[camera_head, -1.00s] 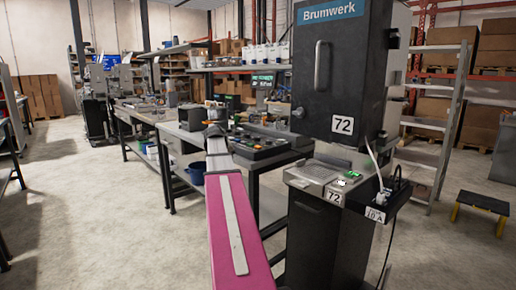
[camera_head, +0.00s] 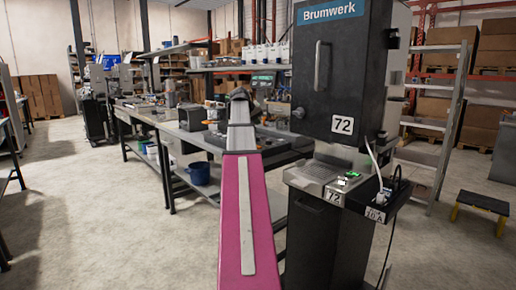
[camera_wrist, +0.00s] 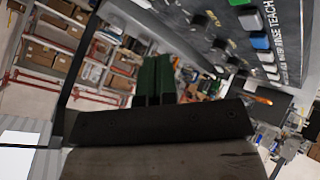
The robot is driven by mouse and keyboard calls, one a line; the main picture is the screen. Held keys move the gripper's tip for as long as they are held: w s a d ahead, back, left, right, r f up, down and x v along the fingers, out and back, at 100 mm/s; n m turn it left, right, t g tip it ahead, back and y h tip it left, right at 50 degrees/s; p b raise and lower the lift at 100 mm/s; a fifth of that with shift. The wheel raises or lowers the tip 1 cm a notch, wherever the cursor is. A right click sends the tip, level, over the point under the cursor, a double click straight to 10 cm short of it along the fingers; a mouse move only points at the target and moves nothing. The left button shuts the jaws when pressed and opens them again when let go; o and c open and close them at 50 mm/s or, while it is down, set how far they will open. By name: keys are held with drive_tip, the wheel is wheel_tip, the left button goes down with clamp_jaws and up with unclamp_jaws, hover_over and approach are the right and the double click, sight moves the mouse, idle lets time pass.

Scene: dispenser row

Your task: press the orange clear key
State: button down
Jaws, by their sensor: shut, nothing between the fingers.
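A dark control panel (camera_wrist: 235,40) with rows of small keys shows tilted at the upper right of the wrist view. A blue key (camera_wrist: 260,42), a green key (camera_wrist: 238,3) and several pale keys are visible on it, with lettering that includes "TEACH". I cannot make out the orange clear key. My gripper (camera_wrist: 156,80) shows as two green-tipped fingers close together, shut and empty, to the left of the panel and apart from it in the picture. In the head view my arm hides most of the panel on the bench.
The workbench (camera_head: 190,135) runs back left with equipment and a blue bucket (camera_head: 200,173) underneath. A yellow-legged step stool (camera_head: 482,203) stands right.

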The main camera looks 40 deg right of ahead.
drive_tip(key=shift+f, duration=4.35)
drive_tip(key=shift+f, duration=0.2)
drive_tip(key=shift+f, duration=0.25)
drive_tip(key=shift+f, duration=0.45)
drive_tip(key=shift+r, duration=0.9)
drive_tip(key=shift+r, duration=2.5)
